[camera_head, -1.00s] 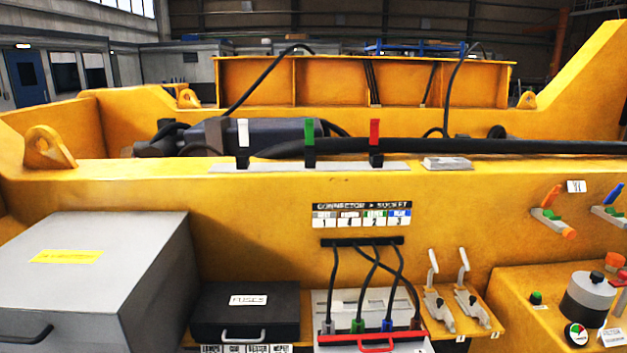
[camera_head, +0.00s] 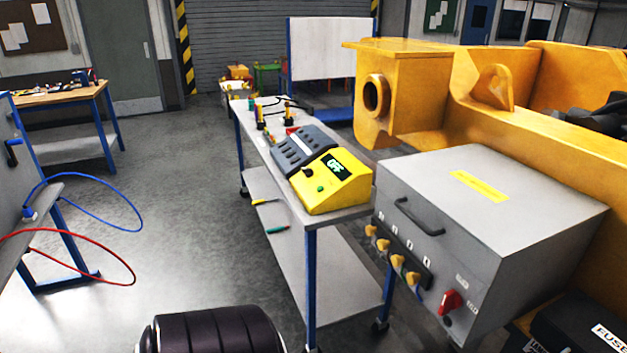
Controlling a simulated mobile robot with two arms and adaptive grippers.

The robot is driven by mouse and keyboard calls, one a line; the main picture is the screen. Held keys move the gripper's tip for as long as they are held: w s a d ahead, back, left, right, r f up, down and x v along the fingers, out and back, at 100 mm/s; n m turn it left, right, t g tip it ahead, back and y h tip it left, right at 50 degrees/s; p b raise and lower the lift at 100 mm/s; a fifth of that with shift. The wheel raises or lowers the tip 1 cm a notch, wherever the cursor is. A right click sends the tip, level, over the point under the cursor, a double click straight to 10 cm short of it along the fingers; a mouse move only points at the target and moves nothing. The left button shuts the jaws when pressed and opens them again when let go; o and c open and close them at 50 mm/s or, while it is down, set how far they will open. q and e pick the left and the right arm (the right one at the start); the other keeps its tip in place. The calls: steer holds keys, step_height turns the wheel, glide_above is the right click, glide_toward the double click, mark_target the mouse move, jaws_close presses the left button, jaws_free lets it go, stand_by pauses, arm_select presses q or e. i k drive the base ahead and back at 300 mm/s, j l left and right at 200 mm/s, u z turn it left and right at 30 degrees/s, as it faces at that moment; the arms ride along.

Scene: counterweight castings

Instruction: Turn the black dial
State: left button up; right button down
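A small black dial (camera_head: 308,172) sits on the front face of a yellow device (camera_head: 342,196), to the left of its dark display, which appears to read OFF. A green button is just below and to the right of the dial. The device stands at the near end of a narrow cart (camera_head: 300,214), joined to or touching a dark grey unit (camera_head: 296,148) behind it. The exact pointer position of the dial is too small to tell. Neither of my grippers shows in this view.
A grey box (camera_head: 500,205) with a handle, a row of yellow knobs and a red switch stands right of the cart. A yellow machine frame (camera_head: 415,95) rises behind. Blue and red cables (camera_head: 100,176) loop at left.

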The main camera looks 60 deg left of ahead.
mark_target(308, 171)
steer(key=u, duration=2.1)
steer(key=i+u, duration=0.25)
steer(key=u, duration=0.25)
steer(key=i+u, duration=0.3)
steer(key=u, duration=0.2)
